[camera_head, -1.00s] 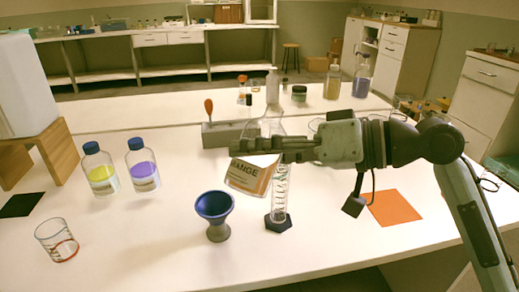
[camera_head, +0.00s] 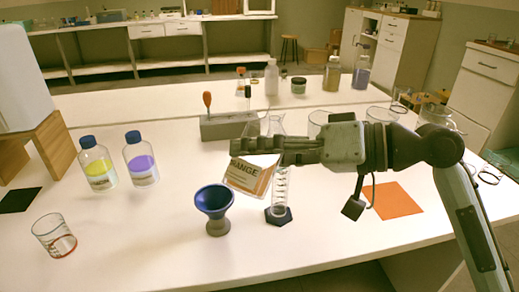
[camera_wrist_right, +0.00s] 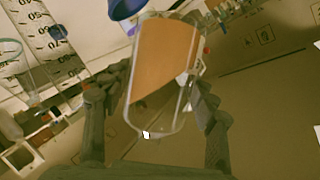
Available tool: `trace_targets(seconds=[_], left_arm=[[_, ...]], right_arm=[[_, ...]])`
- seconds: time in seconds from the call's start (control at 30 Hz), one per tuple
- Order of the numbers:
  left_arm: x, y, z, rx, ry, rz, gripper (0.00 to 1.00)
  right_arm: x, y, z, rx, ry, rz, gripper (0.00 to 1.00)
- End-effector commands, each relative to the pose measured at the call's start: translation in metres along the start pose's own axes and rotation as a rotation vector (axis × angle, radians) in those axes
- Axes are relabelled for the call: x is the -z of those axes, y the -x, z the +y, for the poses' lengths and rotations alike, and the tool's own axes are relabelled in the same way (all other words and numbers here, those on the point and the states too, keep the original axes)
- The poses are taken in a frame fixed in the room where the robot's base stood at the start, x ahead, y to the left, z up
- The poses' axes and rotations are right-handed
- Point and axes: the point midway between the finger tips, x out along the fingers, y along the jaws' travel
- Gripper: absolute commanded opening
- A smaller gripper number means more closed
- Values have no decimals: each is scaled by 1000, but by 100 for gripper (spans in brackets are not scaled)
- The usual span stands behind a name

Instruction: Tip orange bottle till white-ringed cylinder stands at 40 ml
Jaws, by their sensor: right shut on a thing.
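My right gripper (camera_head: 262,150) is shut on the orange bottle (camera_head: 250,176), which is strongly tilted above the table. The bottle's label reads partly "NGE". In the right wrist view the bottle (camera_wrist_right: 163,70) lies between the two fingers (camera_wrist_right: 158,105) and holds orange liquid. A clear graduated cylinder (camera_head: 281,186) on a dark hexagonal foot stands just below and right of the bottle. Its top is hidden behind the gripper and bottle. I cannot make out a white ring or its liquid level. Graduated markings (camera_wrist_right: 48,35) show at upper left in the wrist view. My left gripper is not in view.
A blue funnel on a grey stand (camera_head: 214,205) is close left of the cylinder. A beaker with a red-marked base (camera_head: 54,236), a yellow bottle (camera_head: 97,165) and a purple bottle (camera_head: 141,160) stand left. An orange mat (camera_head: 395,201) lies right. The front table area is clear.

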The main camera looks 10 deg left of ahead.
Motion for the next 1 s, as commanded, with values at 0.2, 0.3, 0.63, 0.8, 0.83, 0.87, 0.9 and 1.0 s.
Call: trace_targets(seconds=[0.2, 0.3, 0.63, 0.8, 0.83, 0.87, 0.9, 1.0], left_arm=[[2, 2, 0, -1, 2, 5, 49], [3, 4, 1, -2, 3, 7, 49], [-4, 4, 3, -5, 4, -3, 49], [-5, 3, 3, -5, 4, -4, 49], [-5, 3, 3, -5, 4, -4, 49], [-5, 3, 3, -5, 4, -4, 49], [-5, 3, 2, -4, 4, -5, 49], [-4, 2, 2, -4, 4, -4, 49]], right_arm=[[-2, 0, 0, 9, -14, 1, 15], [-4, 0, 0, 13, -21, 1, 15], [-7, 1, -1, 26, -48, -2, 15], [-8, 3, -3, 36, -67, -3, 15], [-8, 3, -3, 38, -70, -3, 15], [-8, 3, -4, 39, -73, -3, 15], [-8, 4, -4, 41, -77, -3, 15], [-8, 5, -5, 46, -88, -4, 15]])
